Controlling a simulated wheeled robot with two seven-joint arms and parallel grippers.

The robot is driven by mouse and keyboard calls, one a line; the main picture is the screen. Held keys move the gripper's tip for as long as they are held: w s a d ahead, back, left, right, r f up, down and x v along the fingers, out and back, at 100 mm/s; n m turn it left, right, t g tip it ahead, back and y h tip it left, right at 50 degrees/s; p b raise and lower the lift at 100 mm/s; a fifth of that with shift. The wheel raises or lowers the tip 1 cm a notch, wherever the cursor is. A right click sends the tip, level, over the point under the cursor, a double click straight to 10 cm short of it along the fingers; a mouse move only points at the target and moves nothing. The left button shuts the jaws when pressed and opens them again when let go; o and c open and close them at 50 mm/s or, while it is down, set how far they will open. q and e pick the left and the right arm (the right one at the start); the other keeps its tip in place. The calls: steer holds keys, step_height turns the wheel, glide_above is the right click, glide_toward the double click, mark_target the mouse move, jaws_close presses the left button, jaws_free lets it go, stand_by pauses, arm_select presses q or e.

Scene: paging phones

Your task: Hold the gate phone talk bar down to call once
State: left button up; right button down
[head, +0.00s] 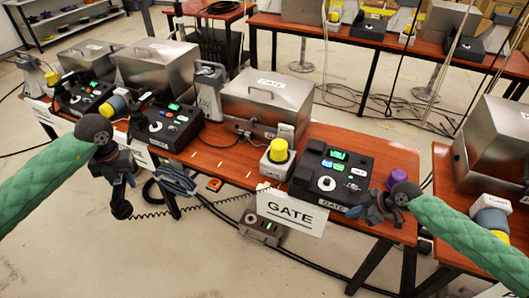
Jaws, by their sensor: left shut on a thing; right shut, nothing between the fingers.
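The gate phone (349,163) is a black desk unit with a lit green display, lit keys and a white round dial, on the red-brown table. A white GATE sign (290,212) hangs below it on the table front. My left gripper (119,176) is shut on a dark handset (122,209), held in front of the table at left. A black coiled cord runs from the handset right towards the GATE sign. My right gripper (374,207) is shut and empty by the phone's front right corner; contact is unclear. I cannot pick out the talk bar.
A yellow-topped post (278,152) and a steel GATE box (267,98) stand left of the phone. A purple knob (397,178) is close to my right gripper. Other black phones (165,127) stand further left. Cables lie on the floor.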

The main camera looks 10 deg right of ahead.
mark_target(356, 170)
arm_select(q)
steer(key=shift+s+a+n, duration=0.1)
steer(key=shift+a+n, duration=0.2)
steer(key=shift+n, duration=0.4)
arm_select(e)
steer(key=w+d+r+t, duration=0.2)
steer(key=w+d+r, duration=0.8)
steer(key=d+r, duration=0.4)
steer(key=shift+d+r, duration=0.35)
steer(key=shift+r, duration=0.05)
